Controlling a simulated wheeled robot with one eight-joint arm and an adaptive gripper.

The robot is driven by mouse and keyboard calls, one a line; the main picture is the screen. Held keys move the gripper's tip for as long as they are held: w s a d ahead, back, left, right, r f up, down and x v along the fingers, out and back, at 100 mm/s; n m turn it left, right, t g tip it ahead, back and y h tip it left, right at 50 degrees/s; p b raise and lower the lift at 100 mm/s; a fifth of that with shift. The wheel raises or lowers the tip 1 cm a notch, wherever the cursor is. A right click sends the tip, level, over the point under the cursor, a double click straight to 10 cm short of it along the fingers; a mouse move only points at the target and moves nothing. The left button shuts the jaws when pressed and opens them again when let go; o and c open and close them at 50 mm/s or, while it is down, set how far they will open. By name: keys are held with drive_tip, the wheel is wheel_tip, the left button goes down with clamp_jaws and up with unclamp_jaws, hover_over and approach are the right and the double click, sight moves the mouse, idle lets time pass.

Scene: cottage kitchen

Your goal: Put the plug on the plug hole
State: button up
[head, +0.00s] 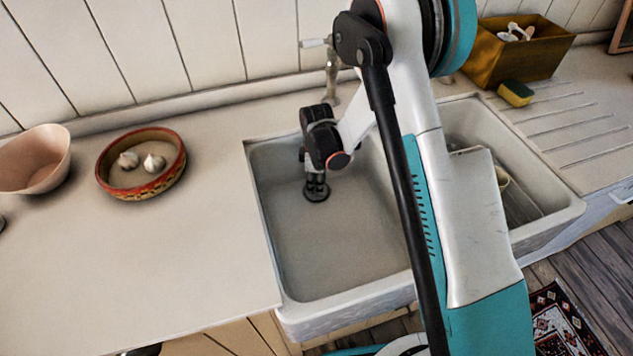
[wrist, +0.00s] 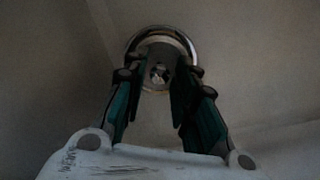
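My gripper (head: 316,186) points down into the left basin of the white sink (head: 262,215), low over its floor near the back. In the wrist view my gripper (wrist: 163,62) has its two fingers drawn in towards each other, with a narrow gap between the tips. A round metal rim (wrist: 194,50), which looks like the plug hole's, lies directly beyond the tips. A brownish disc, perhaps the plug, shows inside that rim, with a small shiny detail at its middle. The fingers cover much of it. I cannot tell whether they touch or grip it, or whether it is seated.
A tap (head: 331,70) stands behind the basin, close to my arm. A patterned bowl (head: 142,193) with garlic and a pink bowl (head: 33,160) sit on the left worktop. The basin floor around my gripper is clear.

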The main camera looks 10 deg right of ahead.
idle(0.3)
drive_tip(key=s+d+r+m+t+p, duration=0.1)
drive_tip(key=s+d+r+m+p, duration=0.1)
drive_tip(key=r, duration=1)
drive_tip(key=s+d+r+m+t+p, duration=0.1)
drive_tip(key=d+r+p, duration=0.15)
drive_tip(key=r, duration=0.95)
drive_tip(key=s+d+r+m+t, duration=0.1)
drive_tip(key=s+d+r+m, duration=0.25)
drive_tip(key=s+r, duration=0.45)
drive_tip(key=s+d+r+m+t, duration=0.2)
drive_tip(key=s+m, duration=0.2)
drive_tip(key=s, duration=0.3)
drive_tip(key=s+d+r+m+t, duration=0.2)
drive_tip(key=s+r+m, duration=0.1)
drive_tip(key=s, duration=0.4)
drive_tip(key=shift+d+r+m, duration=0.15)
drive_tip(key=shift+d+m, duration=0.15)
drive_tip(key=shift+m, duration=0.35)
